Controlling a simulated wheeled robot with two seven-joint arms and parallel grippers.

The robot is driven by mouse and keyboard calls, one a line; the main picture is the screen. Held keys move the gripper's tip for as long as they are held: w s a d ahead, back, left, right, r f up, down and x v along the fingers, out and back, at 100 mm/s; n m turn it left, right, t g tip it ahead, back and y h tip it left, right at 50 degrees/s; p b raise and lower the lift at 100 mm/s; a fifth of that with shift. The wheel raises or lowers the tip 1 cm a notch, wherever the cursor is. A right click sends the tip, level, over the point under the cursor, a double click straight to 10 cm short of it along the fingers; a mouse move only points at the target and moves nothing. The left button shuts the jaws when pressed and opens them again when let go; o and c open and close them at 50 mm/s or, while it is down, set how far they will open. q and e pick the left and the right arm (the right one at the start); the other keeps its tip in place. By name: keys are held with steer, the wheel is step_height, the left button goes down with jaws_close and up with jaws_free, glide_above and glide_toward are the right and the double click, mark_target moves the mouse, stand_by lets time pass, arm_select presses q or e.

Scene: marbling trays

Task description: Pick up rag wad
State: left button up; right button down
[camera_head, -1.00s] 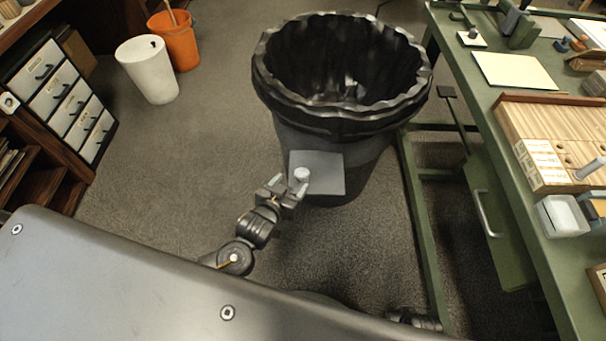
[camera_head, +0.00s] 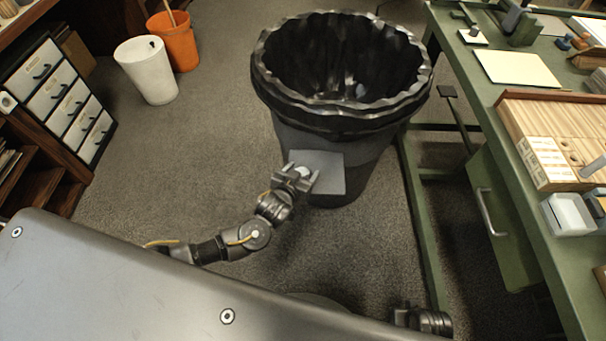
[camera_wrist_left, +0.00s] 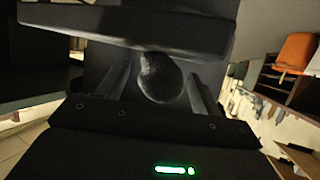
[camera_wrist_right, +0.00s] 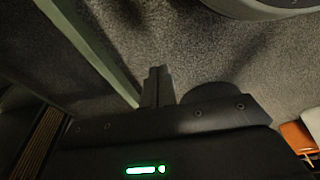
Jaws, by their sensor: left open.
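The rag wad (camera_head: 305,172) is a small pale rounded lump over the grey square surface (camera_head: 331,178) in front of the black bin. My left gripper (camera_head: 302,174) is open around it, with one finger on each side. In the left wrist view the wad (camera_wrist_left: 160,79) is a dark rounded lump between the two spread fingers (camera_wrist_left: 158,88). I cannot tell whether the fingers touch it. My right gripper (camera_wrist_right: 158,86) shows its fingers together and empty over the carpet. Its arm is partly hidden at the lower right of the head view.
The large black bin (camera_head: 335,125) stands just behind the grey surface. A green workbench (camera_head: 520,205) with trays and blocks runs along the right. A white bin (camera_head: 147,72), an orange bucket (camera_head: 175,42) and drawers (camera_head: 62,98) are at left. Carpet between is clear.

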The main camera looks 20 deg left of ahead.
mark_target(301, 166)
arm_select(q)
steer(key=shift+c, duration=0.4)
steer(key=c, duration=1)
